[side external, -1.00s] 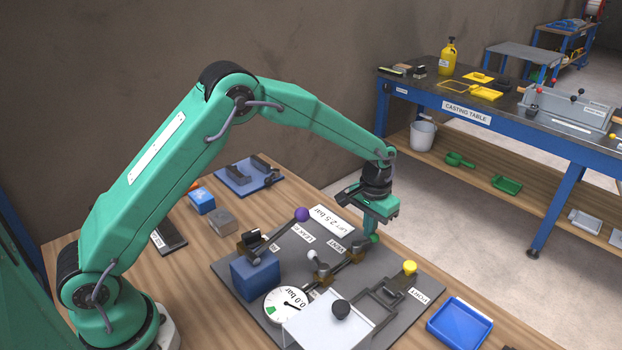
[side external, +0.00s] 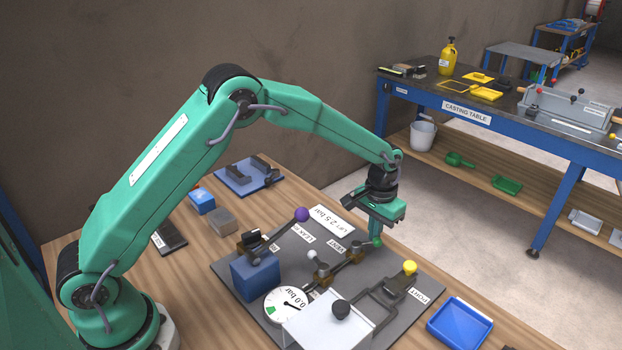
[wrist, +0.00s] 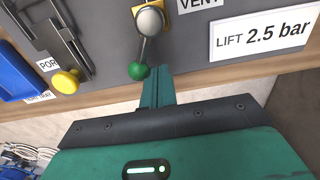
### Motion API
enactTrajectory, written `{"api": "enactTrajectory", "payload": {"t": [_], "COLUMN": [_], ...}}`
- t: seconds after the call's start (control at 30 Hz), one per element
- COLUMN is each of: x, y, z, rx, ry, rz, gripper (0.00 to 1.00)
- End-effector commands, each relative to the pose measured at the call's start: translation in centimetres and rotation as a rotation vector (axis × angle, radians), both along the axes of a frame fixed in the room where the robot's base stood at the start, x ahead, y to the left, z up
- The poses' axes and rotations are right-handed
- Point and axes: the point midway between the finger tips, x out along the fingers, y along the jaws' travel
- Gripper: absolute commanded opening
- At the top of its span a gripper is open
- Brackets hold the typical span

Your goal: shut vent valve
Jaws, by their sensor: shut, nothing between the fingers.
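The vent valve (wrist: 148,20) has a silver rounded body and a thin lever ending in a green ball knob (wrist: 138,71). In the wrist view the lever points toward my gripper. In the side view my gripper (side external: 375,233) is directly over the knob's area. I cannot tell whether they touch.
A purple knob (side external: 302,214) and a LIFT 2.5 bar sign (side external: 332,220) are behind. A white-knobbed lever (side external: 312,255), a dial reading 0.0 bar (side external: 287,305) and a yellow knob (side external: 409,267) stand nearby. A blue tray (side external: 459,326) lies front right.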

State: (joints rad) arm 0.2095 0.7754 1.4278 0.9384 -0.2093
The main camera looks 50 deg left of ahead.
Motion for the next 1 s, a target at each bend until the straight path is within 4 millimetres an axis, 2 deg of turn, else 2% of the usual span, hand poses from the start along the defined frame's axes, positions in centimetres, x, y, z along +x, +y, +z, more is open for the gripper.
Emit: {"api": "enactTrajectory", "payload": {"t": [1.0], "x": [-0.3], "y": [-1.5], "z": [0.0], "rx": [0.0], "ry": [0.0], "rz": [0.0], "gripper": [0.0]}}
